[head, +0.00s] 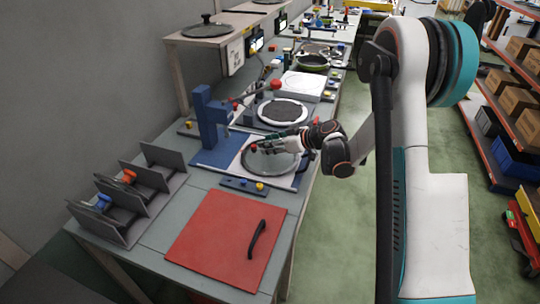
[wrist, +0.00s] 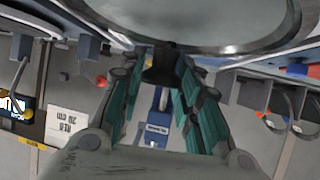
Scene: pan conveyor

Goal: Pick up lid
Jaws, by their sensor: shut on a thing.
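The lid (head: 268,162) is a round glass disc with a metal rim, over a white plate on the workbench in the head view. In the wrist view the lid (wrist: 220,22) fills the top of the picture. My gripper (head: 262,147) is above the lid, coming from the right. In the wrist view my gripper (wrist: 163,72) is shut on the lid's black knob (wrist: 163,66), which sits between the green fingers. I cannot tell for sure whether the lid is clear of the surface under it.
A blue stand (head: 205,125) is just left of the lid. A red board (head: 215,240) with a black handle (head: 257,240) lies in front. A grey rack (head: 130,195) stands at the left. A wooden shelf (head: 215,40) is above.

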